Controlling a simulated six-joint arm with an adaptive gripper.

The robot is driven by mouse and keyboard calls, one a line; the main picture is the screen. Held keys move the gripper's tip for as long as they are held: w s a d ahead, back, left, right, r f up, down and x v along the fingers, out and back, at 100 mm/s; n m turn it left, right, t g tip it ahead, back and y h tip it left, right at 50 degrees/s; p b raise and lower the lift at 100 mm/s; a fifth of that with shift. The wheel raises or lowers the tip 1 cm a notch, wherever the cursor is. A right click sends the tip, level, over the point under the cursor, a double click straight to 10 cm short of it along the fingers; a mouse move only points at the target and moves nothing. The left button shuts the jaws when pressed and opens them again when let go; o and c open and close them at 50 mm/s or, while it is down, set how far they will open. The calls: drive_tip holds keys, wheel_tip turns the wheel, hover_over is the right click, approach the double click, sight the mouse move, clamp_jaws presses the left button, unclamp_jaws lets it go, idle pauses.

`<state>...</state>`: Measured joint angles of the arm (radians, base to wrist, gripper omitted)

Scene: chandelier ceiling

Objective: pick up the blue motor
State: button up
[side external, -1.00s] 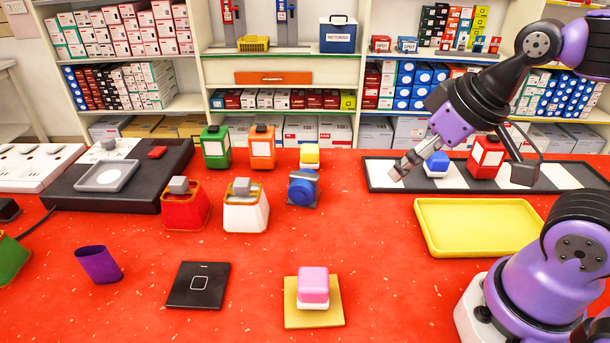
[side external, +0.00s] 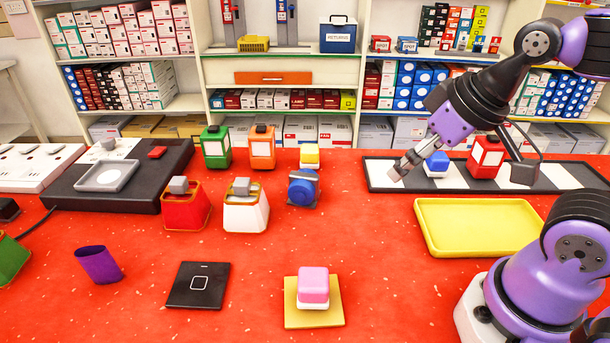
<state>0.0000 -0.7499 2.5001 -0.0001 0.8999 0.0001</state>
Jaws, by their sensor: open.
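The blue motor (side external: 303,188) is a round blue body with grey parts, lying on the red table (side external: 370,260) near the middle. My gripper (side external: 400,168) is open and empty, above the left part of the black and white striped strip. It is well to the right of the blue motor and apart from it.
The striped strip (side external: 384,174) bears a blue-and-white block (side external: 437,164) and a red box (side external: 486,157). A yellow tray (side external: 478,228) lies at the right. A white container (side external: 246,208) and a yellow-topped block (side external: 309,156) stand near the motor. The table in front of the motor is clear.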

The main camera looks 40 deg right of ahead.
idle(0.4)
drive_tip(key=n+g+y, duration=0.2)
drive_tip(key=n, duration=0.4)
approach(305, 175)
wheel_tip(305, 175, down, 2)
drive_tip(key=x, duration=0.5)
drive_tip(key=shift+s+f, duration=0.15)
drive_tip(key=x, duration=0.3)
drive_tip(key=w+x, duration=0.1)
drive_tip(key=x, duration=0.1)
drive_tip(key=shift+w+a+f, duration=0.1)
drive_tip(key=shift+a+f, duration=0.05)
drive_tip(key=shift+a, duration=0.05)
drive_tip(key=c, duration=1.2)
